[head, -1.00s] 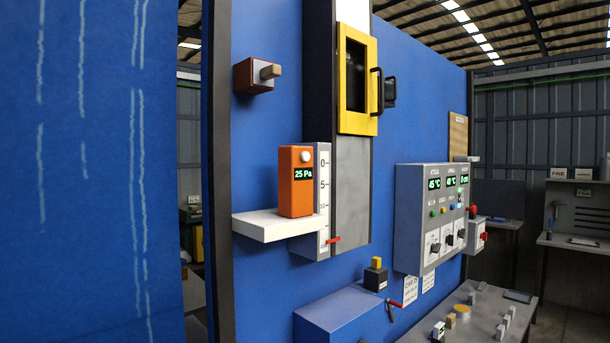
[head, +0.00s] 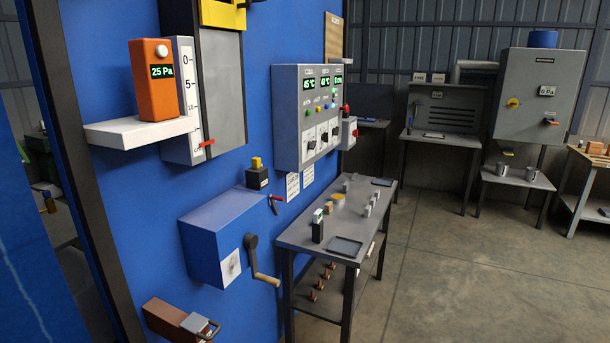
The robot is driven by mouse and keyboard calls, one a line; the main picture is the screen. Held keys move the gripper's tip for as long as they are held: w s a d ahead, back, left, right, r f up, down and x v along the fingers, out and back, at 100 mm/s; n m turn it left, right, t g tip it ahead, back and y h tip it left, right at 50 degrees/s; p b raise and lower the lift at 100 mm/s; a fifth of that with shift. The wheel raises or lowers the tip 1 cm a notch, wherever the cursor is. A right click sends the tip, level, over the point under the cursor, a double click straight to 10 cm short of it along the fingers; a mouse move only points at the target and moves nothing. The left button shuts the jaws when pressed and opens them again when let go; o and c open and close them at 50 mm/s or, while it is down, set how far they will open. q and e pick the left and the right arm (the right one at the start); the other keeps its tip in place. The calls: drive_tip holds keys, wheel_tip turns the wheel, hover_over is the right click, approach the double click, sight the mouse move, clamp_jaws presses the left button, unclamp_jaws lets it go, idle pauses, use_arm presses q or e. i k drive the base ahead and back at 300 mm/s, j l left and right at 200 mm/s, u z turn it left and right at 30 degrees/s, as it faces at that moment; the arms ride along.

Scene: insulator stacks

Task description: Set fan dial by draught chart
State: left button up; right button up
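An orange draught gauge (head: 152,88) reading 25 Pa stands upright on a white wall shelf (head: 135,131). A grey control panel (head: 306,118) on the blue wall shows 45 °C and other green readouts, with several dark dials (head: 322,136) low on its face. I cannot read their labels, so I cannot tell which is the fan dial. Two small white sheets with print hang below the panel, one left (head: 292,186) and one right (head: 308,176). Their text is too small to read, and I cannot tell whether either is the draught chart. Neither gripper is in view.
A blue box (head: 226,232) with a crank (head: 262,262) juts from the wall. A grey table (head: 335,227) with small blocks and a dark tray (head: 345,247) stands right of it. The floor (head: 440,270) is clear.

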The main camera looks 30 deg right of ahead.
sight(311, 146)
drive_tip(key=i+l, duration=0.15)
drive_tip(key=l, duration=0.25)
drive_tip(key=i+l, duration=0.15)
drive_tip(key=l, duration=0.2)
drive_tip(key=i+l, duration=0.15)
drive_tip(key=l, duration=0.25)
drive_tip(key=i+l, duration=0.15)
drive_tip(key=l, duration=0.2)
drive_tip(key=l+z, duration=0.05)
